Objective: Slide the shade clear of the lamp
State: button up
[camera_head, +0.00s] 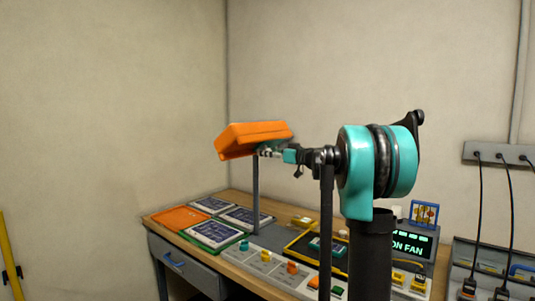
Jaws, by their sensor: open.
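An orange slab-like piece (253,135), which looks like the shade, sits tilted high above the bench at a thin dark post (256,195). I cannot make out a lamp under or behind it. My arm reaches left from its large teal joint, and its dark, slim end with my gripper (272,154) is at the lower right edge of the orange piece. My gripper is open, but its fingers are small and hard to make out. I cannot tell whether they touch the orange piece or stand in front of it.
The wooden bench (240,197) holds several framed dark panels (213,232), an orange panel (180,218), a button console (280,265) and a display (413,243) reading "ON FAN". Cables (512,220) hang at right. The left wall side is free.

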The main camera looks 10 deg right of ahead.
jog(key=shift+w+a, duration=0.1)
jog(key=shift+c, duration=0.3)
grip_shut()
jog(key=s+a, duration=1.1)
jog(key=shift+s+a, duration=0.1)
jog(key=shift+s, duration=0.05)
jog(key=shift+c, duration=0.9)
grip_release()
jog(key=shift+s+a, duration=0.1)
jog(key=shift+o, duration=1.2)
